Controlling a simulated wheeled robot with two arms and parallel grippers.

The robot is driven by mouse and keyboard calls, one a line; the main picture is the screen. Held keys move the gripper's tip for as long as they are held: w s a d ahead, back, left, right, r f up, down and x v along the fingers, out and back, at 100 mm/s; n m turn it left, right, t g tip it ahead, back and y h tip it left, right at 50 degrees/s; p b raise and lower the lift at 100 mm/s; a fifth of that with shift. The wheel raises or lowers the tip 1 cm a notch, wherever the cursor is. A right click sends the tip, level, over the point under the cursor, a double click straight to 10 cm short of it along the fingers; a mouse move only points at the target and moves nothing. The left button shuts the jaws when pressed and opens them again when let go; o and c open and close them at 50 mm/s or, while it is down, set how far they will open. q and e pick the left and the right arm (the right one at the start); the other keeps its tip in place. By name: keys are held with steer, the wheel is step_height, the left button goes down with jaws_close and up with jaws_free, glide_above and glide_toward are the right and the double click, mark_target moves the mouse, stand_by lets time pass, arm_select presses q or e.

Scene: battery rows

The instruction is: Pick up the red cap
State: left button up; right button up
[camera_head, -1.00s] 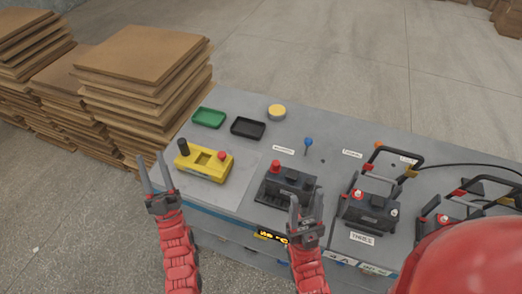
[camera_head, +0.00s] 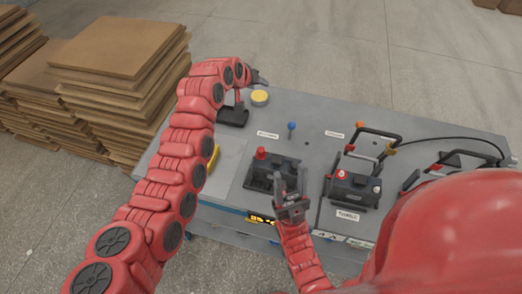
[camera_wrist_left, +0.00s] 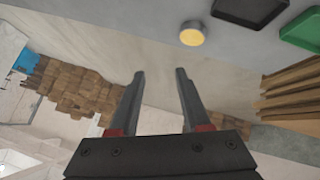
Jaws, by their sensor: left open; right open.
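A red cap (camera_head: 261,152) sits on the left terminal of the nearest black battery (camera_head: 262,178) on the grey table. A smaller red-and-white terminal (camera_head: 341,174) shows on the battery to its right. My left gripper (camera_head: 260,79) is at the table's far edge by the yellow round lid, well away from the red cap; in the left wrist view it is open and empty (camera_wrist_left: 160,74). My right gripper (camera_head: 291,177) is open and upright in front of the battery's right part, to the right of and below the red cap in the picture.
The yellow round lid (camera_head: 260,97) and a black tray (camera_head: 233,116) lie near my left gripper. My left arm mostly hides a yellow box (camera_head: 214,157). A blue-topped pin (camera_head: 292,126) stands behind the battery. Cardboard stacks (camera_head: 120,75) are at left.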

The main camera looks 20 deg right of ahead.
arm_select(q)
steer(key=s+r+m+g+y, duration=0.2)
steer(key=s+r+g+y, duration=0.15)
steer(key=s, duration=0.55)
steer(key=m+g+y+p, duration=0.1)
steer(key=g+y+p, duration=0.1)
steer(key=y+p, duration=0.1)
glide_above(261, 149)
steer(key=f, duration=0.9)
steer(key=shift+a+f, duration=0.2)
steer(key=shift+f, duration=0.05)
steer(key=shift+f+p, duration=0.35)
steer(key=shift+p, duration=0.3)
steer(key=f+p, duration=0.1)
steer(key=f, duration=0.2)
steer(key=shift+d+p, duration=0.2)
steer(key=shift+p, duration=0.2)
steer(key=shift+f, duration=0.95)
jaws_close()
